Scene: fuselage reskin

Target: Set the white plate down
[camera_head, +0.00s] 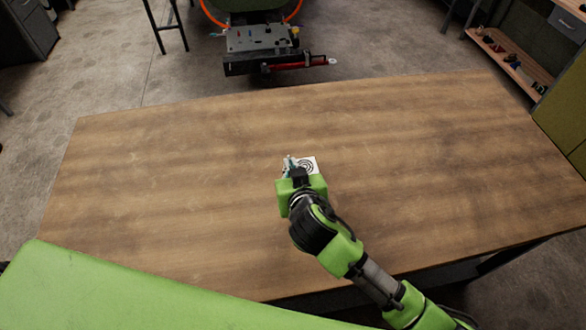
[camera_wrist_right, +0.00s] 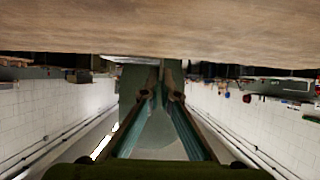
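The white plate (camera_head: 308,164) is small and square with dark rings on its face. In the head view it is at the middle of the wooden table, just right of my right gripper (camera_head: 291,164). My right gripper's fingers hide part of it. In the right wrist view my right gripper (camera_wrist_right: 160,88) has its fingertips close together, with only a narrow gap. A thin pale strip near the tabletop edge may be the plate seen edge-on. I cannot tell whether the fingers hold the plate or whether it rests on the table. My left gripper is not in view.
The wooden table (camera_head: 180,190) is otherwise bare, with free room on both sides. Beyond it stands a grey wheeled device (camera_head: 262,42) with a red bar. A shelf (camera_head: 515,62) with small items stands at the far right.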

